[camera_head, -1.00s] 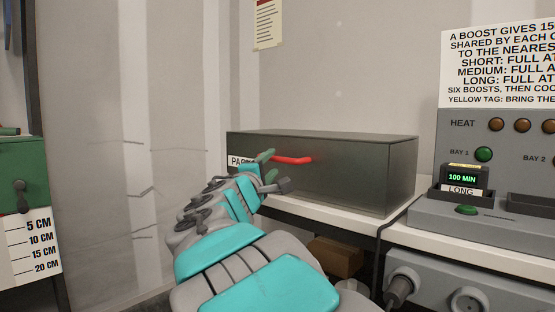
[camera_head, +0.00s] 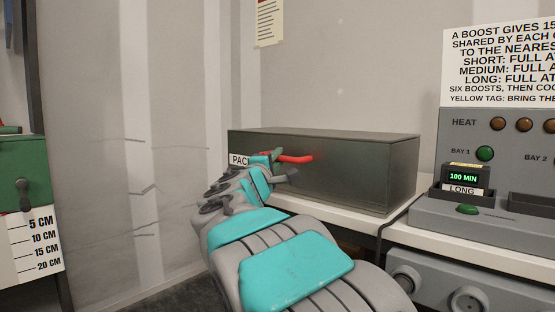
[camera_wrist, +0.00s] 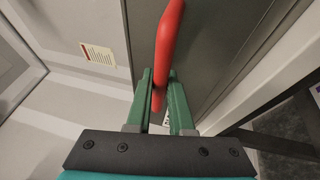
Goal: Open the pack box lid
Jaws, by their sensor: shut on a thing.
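The pack box (camera_head: 350,170) is a dark grey metal box on a white bench, with its lid (camera_head: 330,138) down. A red handle (camera_head: 296,159) is on its front, beside a partly hidden label starting "PAC" (camera_head: 238,160). My gripper (camera_head: 275,155) is at the left part of the handle. In the wrist view the green fingers of my gripper (camera_wrist: 160,98) stand on both sides of the red handle (camera_wrist: 168,40) and are shut on it. The box face (camera_wrist: 200,50) lies just beyond. My arm hides the lower left of the box front in the head view.
A green box (camera_head: 22,170) with a centimetre scale stands at far left. A wall lies close behind, with a paper notice (camera_head: 269,22).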

